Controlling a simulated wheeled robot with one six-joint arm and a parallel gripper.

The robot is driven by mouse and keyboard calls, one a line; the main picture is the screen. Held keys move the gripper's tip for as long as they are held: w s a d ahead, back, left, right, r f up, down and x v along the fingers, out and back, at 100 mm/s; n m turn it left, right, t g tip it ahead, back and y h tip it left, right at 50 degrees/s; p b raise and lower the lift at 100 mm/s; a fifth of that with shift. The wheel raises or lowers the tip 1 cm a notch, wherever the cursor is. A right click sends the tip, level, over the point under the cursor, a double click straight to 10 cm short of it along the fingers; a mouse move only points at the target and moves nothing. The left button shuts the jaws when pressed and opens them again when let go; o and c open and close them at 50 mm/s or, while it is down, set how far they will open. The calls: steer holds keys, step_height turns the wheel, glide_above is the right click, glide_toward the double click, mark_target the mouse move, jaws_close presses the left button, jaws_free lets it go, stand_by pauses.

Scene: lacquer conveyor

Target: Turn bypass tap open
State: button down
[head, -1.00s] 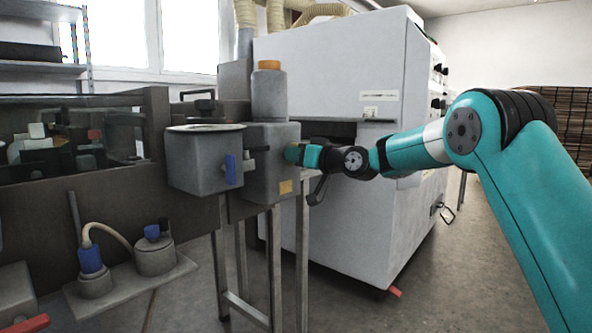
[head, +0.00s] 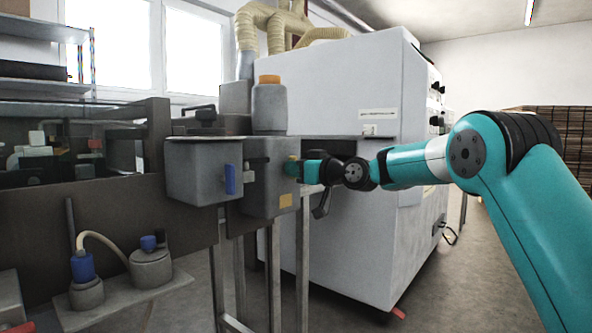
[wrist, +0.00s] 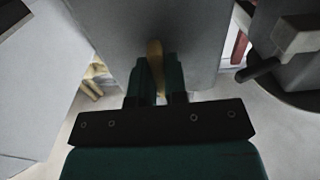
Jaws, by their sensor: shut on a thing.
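My gripper (head: 296,167) is at the right side of a grey box (head: 268,188) with a small yellow label. In the wrist view its two dark teal fingers (wrist: 160,85) are shut on a narrow yellow tap handle (wrist: 155,58) that stands out from a grey face. The handle's far end shows beyond the fingertips; its lower part lies between them. In the head view the handle is too small and too covered by the gripper to read its angle.
A grey tank (head: 203,181) with a blue lever (head: 230,179) is left of the box. A grey bottle with an orange cap (head: 269,105) stands above it. A large white cabinet (head: 345,230) stands close behind my gripper. A black lever (head: 321,205) hangs just below my gripper.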

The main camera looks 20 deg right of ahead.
steer(key=c, duration=1.2)
jaws_free()
steer(key=shift+o, duration=0.2)
steer(key=v, duration=1.7)
steer(key=shift+s, duration=0.2)
steer(key=shift+d, duration=0.1)
